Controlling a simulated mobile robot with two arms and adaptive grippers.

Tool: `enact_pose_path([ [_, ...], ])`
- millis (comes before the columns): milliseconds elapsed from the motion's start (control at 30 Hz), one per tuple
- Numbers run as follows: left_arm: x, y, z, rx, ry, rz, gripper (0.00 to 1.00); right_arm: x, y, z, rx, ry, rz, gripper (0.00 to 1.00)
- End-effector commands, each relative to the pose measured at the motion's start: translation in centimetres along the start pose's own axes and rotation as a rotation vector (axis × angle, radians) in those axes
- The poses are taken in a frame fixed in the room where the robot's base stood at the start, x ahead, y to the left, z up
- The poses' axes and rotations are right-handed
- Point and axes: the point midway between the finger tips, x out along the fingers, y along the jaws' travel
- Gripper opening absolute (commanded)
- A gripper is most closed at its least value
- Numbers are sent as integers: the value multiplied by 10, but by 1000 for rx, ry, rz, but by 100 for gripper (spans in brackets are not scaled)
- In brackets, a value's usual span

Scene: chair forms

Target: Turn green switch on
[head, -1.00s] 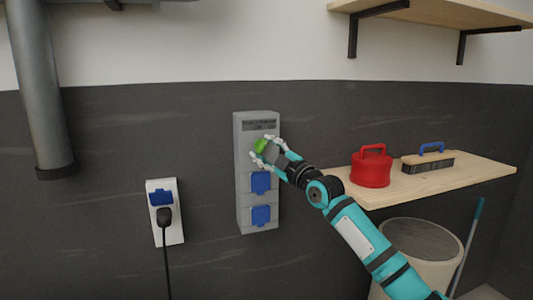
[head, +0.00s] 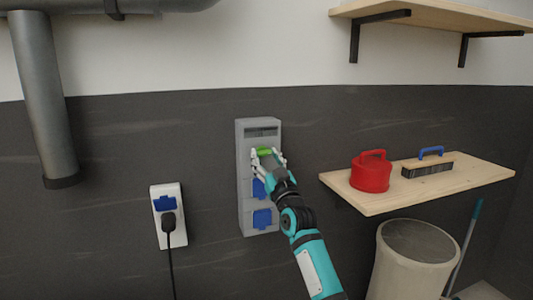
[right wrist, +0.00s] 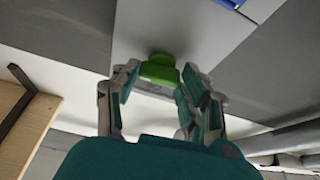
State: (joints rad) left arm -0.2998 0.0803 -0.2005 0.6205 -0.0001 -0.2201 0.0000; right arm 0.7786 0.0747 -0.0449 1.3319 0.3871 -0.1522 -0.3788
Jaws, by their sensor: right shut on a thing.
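The green switch (head: 264,151) is a knob on the upper part of a grey wall box (head: 247,200), and in the head view it lies about level. My right gripper (head: 268,158) is at the box with its fingers on either side of the switch, shut on it. In the right wrist view the green switch (right wrist: 160,70) shows between the two fingertips (right wrist: 158,78). The fingers partly hide the switch and the box face around it. My left gripper is not in view.
A white socket (head: 167,203) with a black plug is to the left. A wooden shelf (head: 375,205) with a red container (head: 371,173) and a brush (head: 428,165) is to the right, above a bin (head: 405,265).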

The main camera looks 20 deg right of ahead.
Motion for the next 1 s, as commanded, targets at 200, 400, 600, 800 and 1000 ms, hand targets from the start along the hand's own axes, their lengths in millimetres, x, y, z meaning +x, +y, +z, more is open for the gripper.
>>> enact_pose_path([
  [200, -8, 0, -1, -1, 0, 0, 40, 0, -1, 1, 80, -4, 31, 12],
  [400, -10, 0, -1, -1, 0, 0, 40, 0, -2, 2, 106, -4, 43, 12],
  [600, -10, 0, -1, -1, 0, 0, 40, 0, -1, 2, 112, -3, 45, 12],
  [800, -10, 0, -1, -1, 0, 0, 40, 0, -1, 2, 112, -3, 45, 12],
  [1000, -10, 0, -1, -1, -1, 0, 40, 0, -1, 1, 111, -2, 45, 67],
])
